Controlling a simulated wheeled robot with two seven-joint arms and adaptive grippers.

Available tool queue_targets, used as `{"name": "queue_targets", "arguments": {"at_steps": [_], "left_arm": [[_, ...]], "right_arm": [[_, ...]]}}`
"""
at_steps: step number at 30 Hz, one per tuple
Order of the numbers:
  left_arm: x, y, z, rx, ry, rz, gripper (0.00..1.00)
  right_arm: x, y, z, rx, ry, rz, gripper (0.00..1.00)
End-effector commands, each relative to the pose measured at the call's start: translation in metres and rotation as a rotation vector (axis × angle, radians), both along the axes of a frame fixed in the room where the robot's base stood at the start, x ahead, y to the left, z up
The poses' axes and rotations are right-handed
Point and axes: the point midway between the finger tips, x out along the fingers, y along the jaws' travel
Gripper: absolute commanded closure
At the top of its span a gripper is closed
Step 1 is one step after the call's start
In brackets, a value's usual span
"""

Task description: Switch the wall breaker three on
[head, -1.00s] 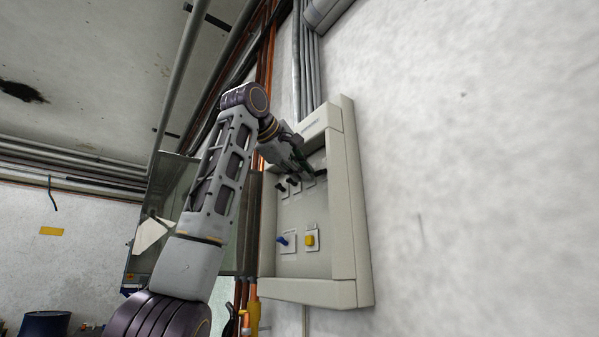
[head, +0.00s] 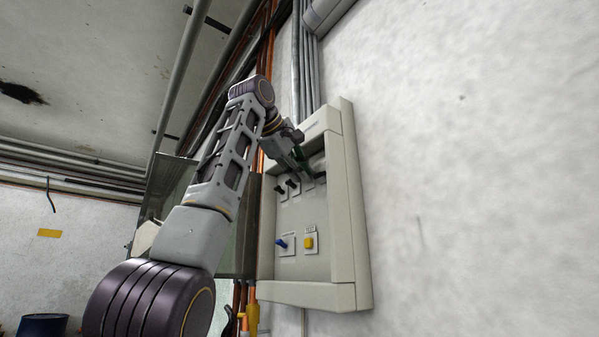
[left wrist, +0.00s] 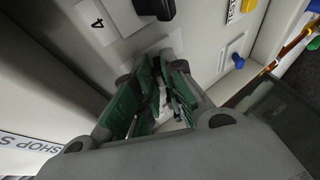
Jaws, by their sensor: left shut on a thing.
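The pale grey breaker panel (head: 345,200) is fixed to the white wall. Its upper row holds small black switches, with one black switch (head: 281,189) at the row's left end. My left gripper (head: 309,174) is at the right part of that row. In the left wrist view its green-padded fingers (left wrist: 168,98) are closed together beside the label "4" (left wrist: 97,22). They are shut on breaker three, which the fingers mostly hide, so its position cannot be told. My right gripper is not in view.
Below the switches are a blue knob (head: 281,243) and a yellow button (head: 308,243). The panel's raised frame surrounds the recessed face. Pipes and conduits run up the wall above and left. The wall to the right is bare.

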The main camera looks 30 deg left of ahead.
Motion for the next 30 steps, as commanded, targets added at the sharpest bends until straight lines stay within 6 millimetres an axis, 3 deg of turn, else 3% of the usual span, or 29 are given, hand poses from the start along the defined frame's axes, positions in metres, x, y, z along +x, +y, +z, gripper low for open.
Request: {"name": "queue_targets", "arguments": {"at_steps": [15,16,20,30], "left_arm": [[-0.0012,-0.0008,0.0013,0.010,0.012,0.000,1.00],[-0.0011,-0.0009,0.0013,0.010,0.012,0.000,0.85],[-0.0010,-0.0010,0.0007,0.010,0.013,-0.001,0.68],[-0.0004,-0.0013,-0.0002,0.010,0.016,-0.001,0.67]], "right_arm": [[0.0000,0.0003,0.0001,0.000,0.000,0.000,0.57],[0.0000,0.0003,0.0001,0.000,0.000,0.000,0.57],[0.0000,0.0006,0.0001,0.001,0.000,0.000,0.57],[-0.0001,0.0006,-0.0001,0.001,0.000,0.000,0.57]]}}
